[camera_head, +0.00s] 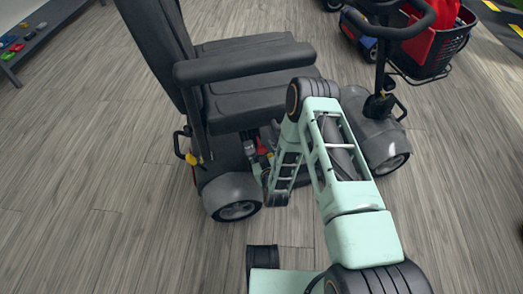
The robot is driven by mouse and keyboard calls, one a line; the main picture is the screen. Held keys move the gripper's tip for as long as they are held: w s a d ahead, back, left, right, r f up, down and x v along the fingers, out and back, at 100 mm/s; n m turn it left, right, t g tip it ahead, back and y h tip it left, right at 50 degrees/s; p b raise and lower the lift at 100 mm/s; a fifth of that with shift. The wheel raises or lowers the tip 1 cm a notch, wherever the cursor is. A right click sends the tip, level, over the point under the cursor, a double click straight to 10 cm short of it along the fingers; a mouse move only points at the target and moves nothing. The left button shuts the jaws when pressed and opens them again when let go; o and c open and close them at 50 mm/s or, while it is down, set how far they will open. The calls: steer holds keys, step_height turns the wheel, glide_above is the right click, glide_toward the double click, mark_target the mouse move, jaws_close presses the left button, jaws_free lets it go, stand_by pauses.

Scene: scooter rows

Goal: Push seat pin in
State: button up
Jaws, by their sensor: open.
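A mobility scooter stands in front of me with a black padded seat (255,75) and an armrest (245,62). Below the seat's rear corner is a yellow piece (191,158) beside a black looped handle; I cannot tell whether it is the seat pin. My arm bends down beside the seat, and my gripper (252,146) is under the seat edge, close to the seat post area. It is small and partly hidden among dark parts. It is open. A small red part shows right beside it. I see nothing clearly held, and contact cannot be told.
The scooter's rear wheel (237,210) and front wheel (389,163) flank my arm. The tiller (383,60) rises at the right. Another scooter with a black basket (433,50) stands behind. A low shelf (40,32) holds small coloured items. Floor at left is clear.

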mark_target(260, 146)
jaws_close()
steer(key=shift+w+a+r, duration=0.1)
steer(key=shift+w+a, duration=0.2)
steer(key=shift+w, duration=0.6)
steer(key=shift+w+a, duration=0.25)
steer(key=shift+w, duration=0.6)
jaws_free()
steer(key=v, duration=1.2)
